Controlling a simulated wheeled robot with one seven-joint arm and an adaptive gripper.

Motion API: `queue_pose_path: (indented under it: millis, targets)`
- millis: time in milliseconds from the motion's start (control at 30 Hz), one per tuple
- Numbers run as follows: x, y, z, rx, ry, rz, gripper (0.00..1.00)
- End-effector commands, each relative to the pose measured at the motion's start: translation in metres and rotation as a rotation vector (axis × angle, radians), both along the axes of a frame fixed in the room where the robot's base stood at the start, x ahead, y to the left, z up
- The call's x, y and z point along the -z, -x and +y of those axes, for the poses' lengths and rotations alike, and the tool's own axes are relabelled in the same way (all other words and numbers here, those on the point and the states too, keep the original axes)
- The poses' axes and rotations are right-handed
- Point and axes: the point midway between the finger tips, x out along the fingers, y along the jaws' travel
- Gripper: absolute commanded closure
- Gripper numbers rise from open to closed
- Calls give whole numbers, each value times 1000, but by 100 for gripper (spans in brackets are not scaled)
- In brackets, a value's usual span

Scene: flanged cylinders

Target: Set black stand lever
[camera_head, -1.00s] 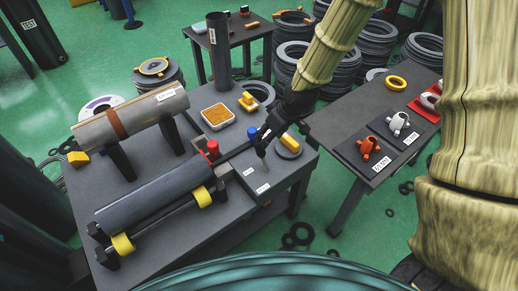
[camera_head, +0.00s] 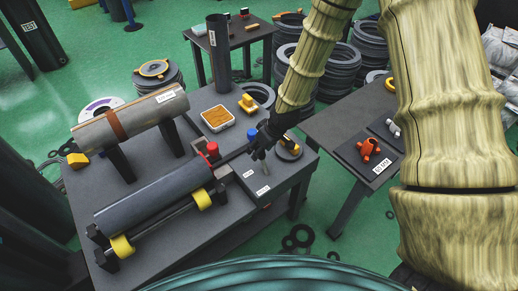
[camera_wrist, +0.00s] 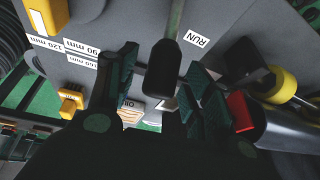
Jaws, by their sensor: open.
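The black lever handle (camera_wrist: 163,70) shows in the wrist view as a rounded grip on a thin grey rod. It lies between the two fingers of my gripper (camera_wrist: 162,92), with a visible gap on each side. In the head view my open gripper (camera_head: 260,153) is over the right part of the near table, beside the blue knob (camera_head: 252,134). The lever's rod (camera_head: 265,168) shows just below the gripper there; the grip is mostly hidden by the fingers. A white RUN label (camera_wrist: 196,41) is beside the lever in the wrist view.
A grey cylinder (camera_head: 150,195) lies on rollers with yellow wheels at left, near a red knob (camera_head: 212,148). A round stand with a yellow part (camera_head: 290,147) is close right of my gripper. A second table (camera_head: 345,125) holds an orange flanged part (camera_head: 368,150).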

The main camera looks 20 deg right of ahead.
Motion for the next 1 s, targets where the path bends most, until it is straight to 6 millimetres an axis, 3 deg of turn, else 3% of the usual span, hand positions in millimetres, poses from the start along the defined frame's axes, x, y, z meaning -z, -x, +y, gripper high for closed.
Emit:
queue_pose_path:
  millis: [467, 767, 1000]
  targets:
    - [9, -3, 2, 0, 0, 0, 49]
    - [9, -2, 2, 1, 0, 0, 100]
    - [9, -2, 5, -5, -3, -8, 100]
